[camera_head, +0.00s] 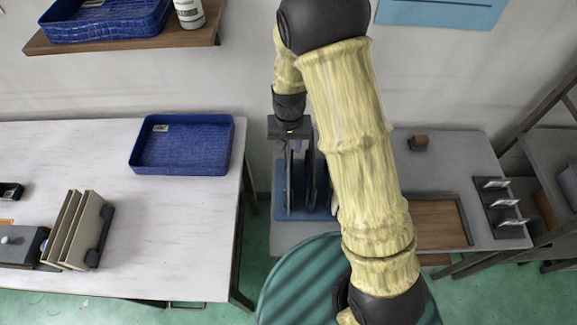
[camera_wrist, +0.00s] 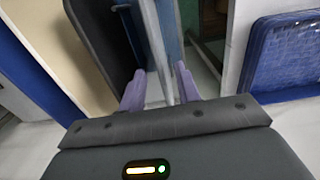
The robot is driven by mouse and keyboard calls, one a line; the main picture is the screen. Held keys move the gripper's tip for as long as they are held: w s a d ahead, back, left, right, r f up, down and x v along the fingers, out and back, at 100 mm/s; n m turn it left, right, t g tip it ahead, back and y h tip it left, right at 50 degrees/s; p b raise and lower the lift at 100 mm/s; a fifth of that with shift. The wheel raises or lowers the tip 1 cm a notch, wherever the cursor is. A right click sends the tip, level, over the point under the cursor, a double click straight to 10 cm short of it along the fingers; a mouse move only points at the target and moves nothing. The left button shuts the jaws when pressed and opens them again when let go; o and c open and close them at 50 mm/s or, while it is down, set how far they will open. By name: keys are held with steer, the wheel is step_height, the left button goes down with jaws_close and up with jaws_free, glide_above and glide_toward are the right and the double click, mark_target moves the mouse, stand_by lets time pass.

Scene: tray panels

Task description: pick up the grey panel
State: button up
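A thin pale grey panel (camera_wrist: 153,42) stands on edge in the wrist view, running down between the two purple fingers of my gripper (camera_wrist: 160,88). The fingers are apart, with a gap visible beside the panel, so my gripper looks open around it. In the head view my gripper (camera_head: 296,143) is low over a blue rack (camera_head: 283,207) with upright dark-looking panels (camera_head: 310,175). My arm hides the rack's right side, and I cannot tell there which panel is the grey one. A dark-edged cream panel (camera_wrist: 52,38) stands left of the fingers in the wrist view.
A blue tray (camera_head: 182,145) lies on the white table (camera_head: 130,230) at left, beside several beige upright panels (camera_head: 72,230). Right of my arm are a wooden-bottomed tray (camera_head: 436,222), a small brown block (camera_head: 418,142) and a dark holder (camera_head: 502,207). A shelf (camera_head: 130,40) hangs above left.

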steer(key=shift+f, duration=0.1)
step_height(320, 180, down, 5)
steer(key=shift+s+a+p, duration=0.1)
steer(key=shift+s+p, duration=0.05)
steer(key=shift+p, duration=0.65)
jaws_close()
